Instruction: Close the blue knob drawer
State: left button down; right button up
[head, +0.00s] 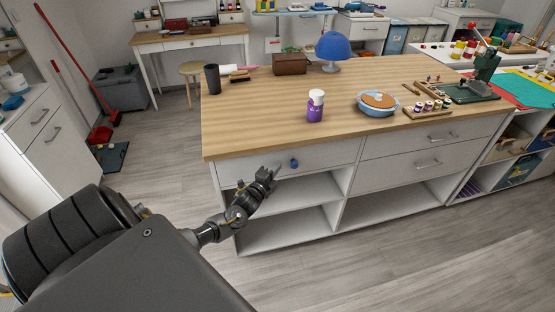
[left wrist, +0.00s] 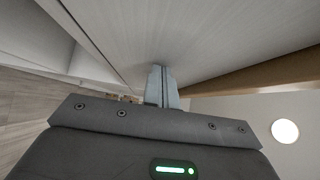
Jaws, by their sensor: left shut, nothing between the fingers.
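The blue knob (head: 294,163) is on the white front of the left drawer (head: 325,156), just under the wooden top of the island. The drawer front looks about flush with the cabinet; I cannot tell if a small gap is left. My left gripper (head: 276,170) is shut and empty, just left of the knob, close to the drawer front. In the left wrist view its fingers (left wrist: 162,78) are together, with tips at or very near a pale panel; contact is unclear. The knob does not show there. My right gripper is not in view.
Open shelves (head: 290,197) lie below the drawer. A second drawer with a metal handle (head: 429,139) is to its right. The floor in front is clear.

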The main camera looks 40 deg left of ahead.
pick_arm(q)
jog(key=shift+w+a+r, duration=0.15)
jog(key=shift+a+r, duration=0.2)
jog(key=shift+a, duration=0.05)
jog(key=shift+d+p, duration=0.35)
jog(key=s+d, duration=0.5)
jog(key=s, duration=0.7)
jog(key=shift+s+f, duration=0.2)
jog(key=shift+f, duration=0.15)
